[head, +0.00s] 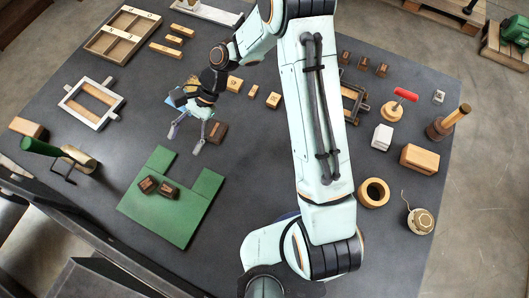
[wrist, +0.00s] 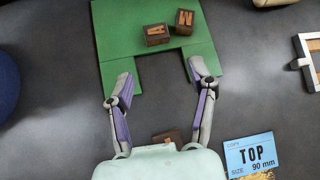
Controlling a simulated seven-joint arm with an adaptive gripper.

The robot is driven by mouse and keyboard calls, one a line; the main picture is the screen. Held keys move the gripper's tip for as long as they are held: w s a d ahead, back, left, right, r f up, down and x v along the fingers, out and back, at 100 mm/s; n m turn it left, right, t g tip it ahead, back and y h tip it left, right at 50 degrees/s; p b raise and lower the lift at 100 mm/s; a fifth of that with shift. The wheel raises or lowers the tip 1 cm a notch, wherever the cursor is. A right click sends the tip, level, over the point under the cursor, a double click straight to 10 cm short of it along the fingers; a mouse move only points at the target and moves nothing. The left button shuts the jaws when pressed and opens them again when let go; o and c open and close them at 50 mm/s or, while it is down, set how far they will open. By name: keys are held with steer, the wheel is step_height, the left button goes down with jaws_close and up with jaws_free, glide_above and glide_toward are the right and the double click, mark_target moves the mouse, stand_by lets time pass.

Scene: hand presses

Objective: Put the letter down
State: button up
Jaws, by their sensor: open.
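My gripper (head: 186,139) is open and empty, its fingers spread and pointing toward the notched edge of the green mat (head: 205,183). In the wrist view my gripper (wrist: 161,80) has only bare dark table and mat edge between its fingertips. Two dark wooden letter blocks rest on the mat: one marked A (wrist: 156,35), tilted, and one that reads W or M (wrist: 184,21). They sit close together. Another dark brown block (head: 217,132) lies on the table just right of my fingers; in the wrist view a brown block shows partly, hidden by the gripper body.
A white-edged frame (head: 92,103) and a green-handled tool (head: 42,147) stand left. Small light blocks (head: 254,90) lie behind. Tools and boxes (head: 419,159) fill the right side. Dark table is clear around the mat.

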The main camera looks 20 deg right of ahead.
steer(key=s+d+r+n+t+h, duration=0.4)
steer(key=s+d+r+n+h, duration=0.3)
steer(key=s+d+r, duration=0.6)
steer(key=s+d+n, duration=0.1)
steer(key=s+n, duration=0.1)
steer(key=s, duration=0.1)
steer(key=shift+s+d+r+n, duration=0.25)
steer(key=shift+s+d+n, duration=0.05)
steer(key=shift+s+d, duration=0.1)
